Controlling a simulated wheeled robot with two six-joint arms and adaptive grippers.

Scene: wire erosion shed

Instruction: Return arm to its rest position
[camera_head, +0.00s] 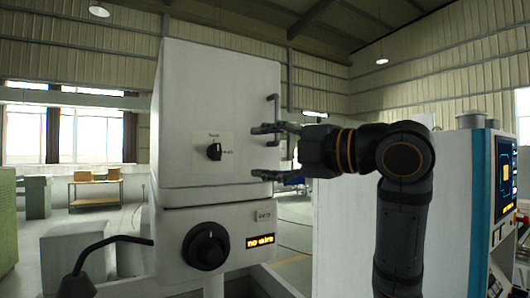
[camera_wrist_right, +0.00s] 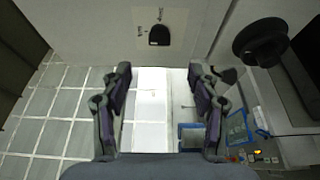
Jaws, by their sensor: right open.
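My right arm comes in from the right in the head view, held out level toward the white machine cabinet (camera_head: 222,85). My right gripper (camera_head: 262,151) is open and empty, its fingers pointing left in front of the cabinet's right side. In the right wrist view the gripper (camera_wrist_right: 160,74) also shows open, with nothing between its fingers. A black selector switch (camera_head: 214,151) on a white plate is left of the fingertips, and it also shows in the wrist view (camera_wrist_right: 159,36). I do not see my left gripper.
A large black knob (camera_head: 206,246) and an amber "no wire" display (camera_head: 260,241) are on the lower cabinet. A vertical handle (camera_head: 274,118) is close to the fingers. A control screen (camera_head: 506,177) stands at right. A bent black rod (camera_head: 118,239) is at lower left.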

